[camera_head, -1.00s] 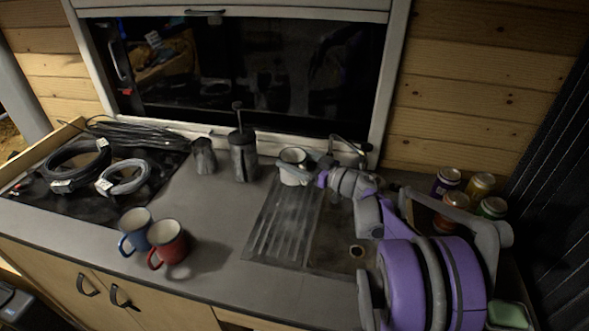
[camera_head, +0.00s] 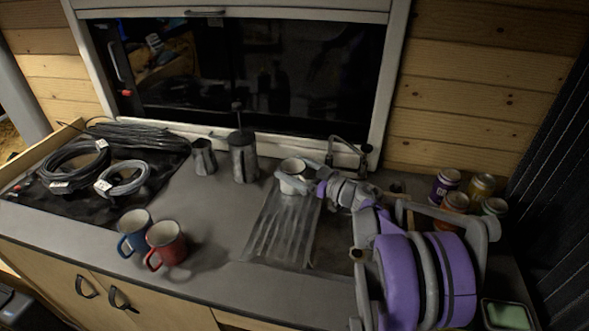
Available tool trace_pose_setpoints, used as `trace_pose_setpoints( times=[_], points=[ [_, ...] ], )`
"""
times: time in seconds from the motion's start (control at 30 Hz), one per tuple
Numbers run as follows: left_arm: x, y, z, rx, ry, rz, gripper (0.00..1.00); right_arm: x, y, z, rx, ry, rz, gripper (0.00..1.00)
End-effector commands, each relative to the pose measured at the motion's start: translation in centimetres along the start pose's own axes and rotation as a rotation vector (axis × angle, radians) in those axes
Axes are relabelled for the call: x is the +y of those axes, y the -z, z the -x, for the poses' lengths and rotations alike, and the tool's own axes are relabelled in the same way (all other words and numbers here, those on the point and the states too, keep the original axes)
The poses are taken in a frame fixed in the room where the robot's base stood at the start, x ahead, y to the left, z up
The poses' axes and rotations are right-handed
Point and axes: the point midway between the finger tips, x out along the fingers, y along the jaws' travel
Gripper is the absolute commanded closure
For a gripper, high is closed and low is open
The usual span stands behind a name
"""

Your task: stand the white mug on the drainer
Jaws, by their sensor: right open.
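The white mug (camera_head: 291,174) stands upright at the back end of the grey ribbed drainer (camera_head: 282,228), near the window. My right gripper (camera_head: 309,177) is at the mug's right side, with its arm coming in from the right over the sink. Its jaws are open beside the mug; whether a finger touches the mug I cannot tell. The gripper hides part of the mug's right side. My left gripper is not in view.
A blue mug (camera_head: 134,230) and a red mug (camera_head: 166,243) stand at the front left. A jug (camera_head: 204,157) and a french press (camera_head: 243,157) stand left of the white mug. Cable coils (camera_head: 122,178) lie at left. Several cans (camera_head: 446,184) stand at right. The middle counter is clear.

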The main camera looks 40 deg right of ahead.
Motion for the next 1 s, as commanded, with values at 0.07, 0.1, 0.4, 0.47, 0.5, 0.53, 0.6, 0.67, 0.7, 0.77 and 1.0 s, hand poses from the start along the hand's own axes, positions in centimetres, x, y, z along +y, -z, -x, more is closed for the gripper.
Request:
trace_pose_setpoints(
  times=[0.07, 0.1, 0.4, 0.47, 0.5, 0.53, 0.6, 0.67, 0.7, 0.77, 1.0],
  points=[
    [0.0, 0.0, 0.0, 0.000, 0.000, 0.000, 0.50, 0.1, 0.1, 0.9, 0.000, -0.002, 0.000, 0.00],
    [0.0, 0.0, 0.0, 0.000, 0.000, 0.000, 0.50, 0.1, 0.1, 1.5, 0.000, -0.003, 0.000, 0.00],
    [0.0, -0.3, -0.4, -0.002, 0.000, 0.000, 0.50, 0.1, 0.1, 8.1, -0.001, -0.004, 0.001, 0.00],
    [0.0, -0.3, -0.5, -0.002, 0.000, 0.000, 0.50, 0.1, 0.1, 9.2, -0.001, -0.004, 0.001, 0.00],
    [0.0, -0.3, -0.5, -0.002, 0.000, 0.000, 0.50, 0.1, 0.1, 9.8, -0.001, -0.004, 0.001, 0.00],
    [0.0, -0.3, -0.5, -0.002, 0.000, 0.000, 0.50, 0.1, 0.1, 10.2, -0.001, -0.004, 0.000, 0.00],
    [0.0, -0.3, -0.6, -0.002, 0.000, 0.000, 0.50, 0.1, 0.1, 11.1, -0.001, -0.003, 0.001, 0.00],
    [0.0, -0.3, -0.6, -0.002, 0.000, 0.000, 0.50, 0.1, 0.1, 11.5, -0.001, -0.002, 0.001, 0.00],
    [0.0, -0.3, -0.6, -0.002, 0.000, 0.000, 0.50, 0.0, 0.1, 11.8, 0.000, -0.001, 0.000, 0.00],
    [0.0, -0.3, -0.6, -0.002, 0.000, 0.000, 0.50, 0.0, 0.1, 12.0, 0.000, 0.000, 0.000, 0.00],
    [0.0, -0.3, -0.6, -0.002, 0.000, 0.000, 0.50, 0.0, 0.1, 12.0, 0.000, 0.000, 0.000, 0.00]
  ],
)
